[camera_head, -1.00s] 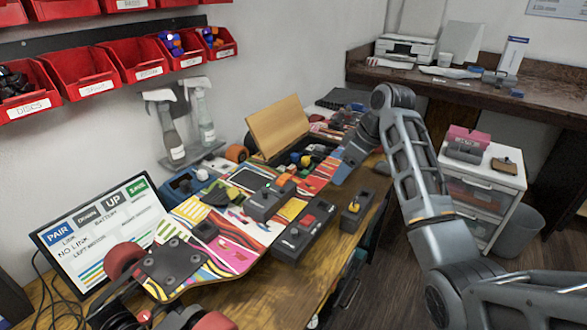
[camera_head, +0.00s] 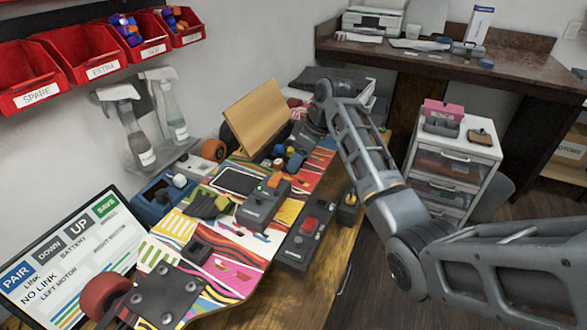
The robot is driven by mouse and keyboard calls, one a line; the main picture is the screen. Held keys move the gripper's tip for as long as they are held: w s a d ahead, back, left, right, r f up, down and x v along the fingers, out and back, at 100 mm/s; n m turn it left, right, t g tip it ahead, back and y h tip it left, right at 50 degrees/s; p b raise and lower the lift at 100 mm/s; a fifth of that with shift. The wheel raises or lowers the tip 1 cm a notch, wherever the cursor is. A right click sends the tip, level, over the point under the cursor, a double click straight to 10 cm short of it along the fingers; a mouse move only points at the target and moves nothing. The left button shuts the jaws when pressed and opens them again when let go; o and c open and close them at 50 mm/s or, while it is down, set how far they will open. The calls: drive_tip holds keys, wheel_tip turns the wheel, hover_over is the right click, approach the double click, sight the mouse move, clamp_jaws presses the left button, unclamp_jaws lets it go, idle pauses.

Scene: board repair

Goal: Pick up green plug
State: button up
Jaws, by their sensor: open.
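I cannot pick out a green plug for certain. A small dark item with a greenish-yellow part (camera_head: 222,202) lies on the striped board (camera_head: 240,245), too blurred to name. My gripper (camera_head: 298,148) hangs low at the far part of the board, just right of the raised wooden lid (camera_head: 257,108). It is open; its fingertips are hard to make out among small blue and orange parts (camera_head: 280,162) there. Whatever lies under or behind the gripper is hidden.
Spray bottles (camera_head: 170,110) and a tilted screen (camera_head: 70,265) are at the left. A white drawer cart (camera_head: 455,160) stands right of the bench.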

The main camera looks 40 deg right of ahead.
drive_tip(key=shift+x, duration=1.25)
drive_tip(key=shift+c, duration=0.4)
clamp_jaws()
